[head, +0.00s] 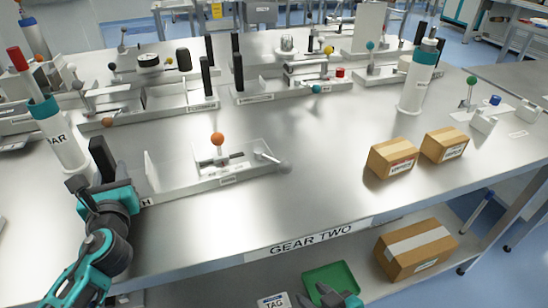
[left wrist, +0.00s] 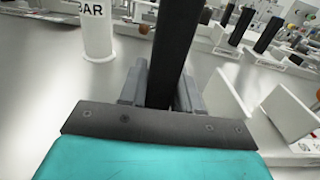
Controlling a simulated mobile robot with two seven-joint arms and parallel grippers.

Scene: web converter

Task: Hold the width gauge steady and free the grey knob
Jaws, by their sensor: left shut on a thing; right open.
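The nearest fixture, a pale plate (head: 190,183) whose partly hidden label ends in "H", appears to be the width gauge. It carries an orange ball (head: 217,139) on a stem and a lever ending in a grey knob (head: 284,167). A black upright handle (head: 102,155) stands at its left end. My left gripper (head: 104,182) is shut on this handle; the left wrist view shows the black handle (left wrist: 176,45) between the fingers. My right gripper (head: 328,293) is open, low at the bottom edge of the head view, apart from the gauge and partly cut off.
A white "BAR" cylinder (head: 62,138) stands just behind my left gripper. Two cardboard boxes (head: 392,158) (head: 444,145) sit to the right. Several similar fixtures fill the back. The table front edge bears "GEAR TWO" (head: 312,241); a shelf below holds a green tray (head: 330,277) and a larger box (head: 416,250).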

